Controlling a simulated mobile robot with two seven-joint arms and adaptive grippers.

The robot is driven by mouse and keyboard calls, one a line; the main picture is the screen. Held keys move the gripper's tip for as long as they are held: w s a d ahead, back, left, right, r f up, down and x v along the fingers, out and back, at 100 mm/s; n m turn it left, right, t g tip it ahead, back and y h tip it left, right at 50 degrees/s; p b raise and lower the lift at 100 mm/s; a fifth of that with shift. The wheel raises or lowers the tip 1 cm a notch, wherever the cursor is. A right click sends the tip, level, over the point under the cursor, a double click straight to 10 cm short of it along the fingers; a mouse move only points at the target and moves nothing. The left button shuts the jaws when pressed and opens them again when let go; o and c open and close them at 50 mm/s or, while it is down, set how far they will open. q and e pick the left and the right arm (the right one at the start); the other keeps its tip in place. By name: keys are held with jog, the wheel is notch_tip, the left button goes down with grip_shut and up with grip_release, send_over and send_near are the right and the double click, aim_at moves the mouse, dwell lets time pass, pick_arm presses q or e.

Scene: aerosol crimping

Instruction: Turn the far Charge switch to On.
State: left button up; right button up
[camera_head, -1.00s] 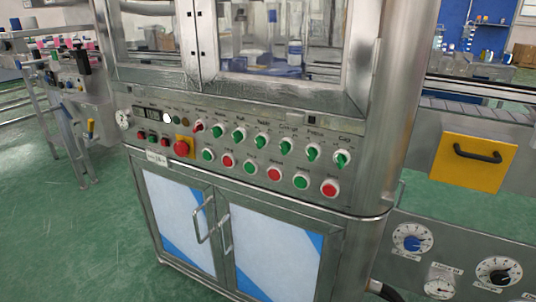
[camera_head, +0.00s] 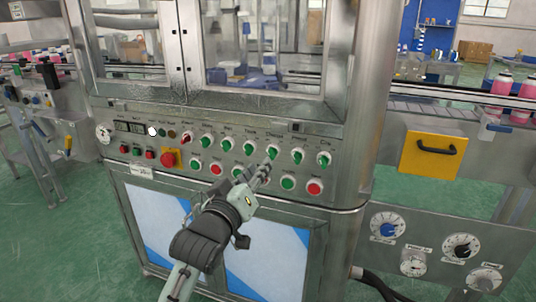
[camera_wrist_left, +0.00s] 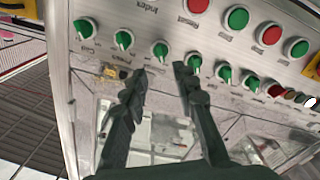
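A row of green rotary switches runs across the steel machine's control panel. My left gripper (camera_head: 266,168) reaches up to the third switch from the right end (camera_head: 272,152); the label above it is too small to read surely, so I cannot confirm it is the Charge switch. In the left wrist view the picture is turned over, and this switch (camera_wrist_left: 160,50) shows just beyond and between the fingertips (camera_wrist_left: 160,72). The fingers are apart with nothing between them; whether they touch the knob I cannot tell. Its exact setting is unclear. My right gripper is not in view.
Neighbouring green switches (camera_head: 297,156) (camera_head: 249,148) sit close on both sides. Below is a row of green and red push buttons (camera_head: 315,188), partly hidden by my arm. A red emergency stop (camera_head: 168,158) is at the left. A yellow panel with handle (camera_head: 430,155) is at the right.

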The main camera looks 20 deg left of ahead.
aim_at(269, 155)
pick_arm(q)
jog(key=w, duration=0.7)
jog(key=shift+d+f+p, duration=0.1)
jog(key=shift+p, duration=0.2)
jog(key=shift+w, duration=0.3)
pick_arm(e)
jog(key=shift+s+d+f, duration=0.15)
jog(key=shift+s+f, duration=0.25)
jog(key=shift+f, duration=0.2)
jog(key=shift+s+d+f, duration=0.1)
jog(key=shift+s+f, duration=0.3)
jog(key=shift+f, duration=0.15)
pick_arm(q)
jog(key=shift+c, duration=0.5)
grip_shut()
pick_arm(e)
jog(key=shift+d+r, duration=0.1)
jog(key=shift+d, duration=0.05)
